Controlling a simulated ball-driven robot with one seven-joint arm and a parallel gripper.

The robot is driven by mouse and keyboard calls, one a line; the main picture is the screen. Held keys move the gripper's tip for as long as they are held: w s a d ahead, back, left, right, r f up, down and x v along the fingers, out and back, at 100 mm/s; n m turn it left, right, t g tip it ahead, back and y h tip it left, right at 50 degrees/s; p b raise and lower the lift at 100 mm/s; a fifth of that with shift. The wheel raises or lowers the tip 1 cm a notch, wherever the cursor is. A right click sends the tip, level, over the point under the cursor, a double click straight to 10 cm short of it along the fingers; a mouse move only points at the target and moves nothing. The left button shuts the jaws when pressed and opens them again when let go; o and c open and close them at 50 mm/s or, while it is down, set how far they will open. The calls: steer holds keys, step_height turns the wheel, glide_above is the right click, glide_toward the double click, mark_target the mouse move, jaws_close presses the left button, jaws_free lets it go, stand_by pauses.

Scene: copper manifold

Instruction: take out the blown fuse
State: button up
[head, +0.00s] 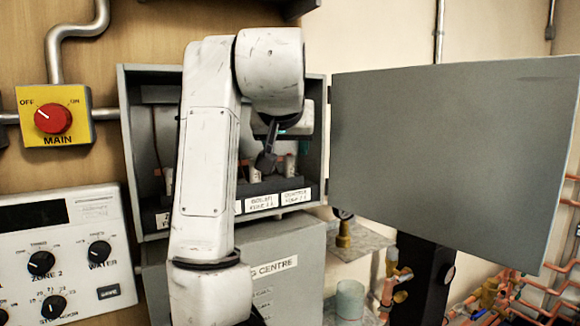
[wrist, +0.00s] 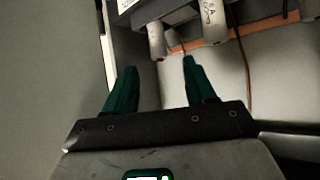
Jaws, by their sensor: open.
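The grey fuse box (head: 124,150) stands open on the wall, with pale upright cylindrical fuses in a row above labels. One fuse (head: 291,166) shows at the right, over a label beginning "CONTROL"; another (head: 168,180) shows left of my arm. In the wrist view, a pale fuse (wrist: 157,40) with a small red spot at its end lies just beyond the gap between my fingertips. A second fuse (wrist: 212,22) with printed marking is to its right. My gripper (wrist: 159,68) is open and empty, its green fingers apart. I cannot tell which fuse is blown.
The box's grey door (head: 450,165) hangs open at the right. A red MAIN switch (head: 53,119) on a yellow plate and a white control panel (head: 62,255) are at the left. Copper pipes (head: 490,295) fill the lower right. An orange wire (wrist: 240,70) runs inside the box.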

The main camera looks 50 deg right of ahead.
mark_target(289, 156)
steer(key=shift+p+x, duration=0.9)
steer(key=shift+x, duration=2.25)
jaws_close()
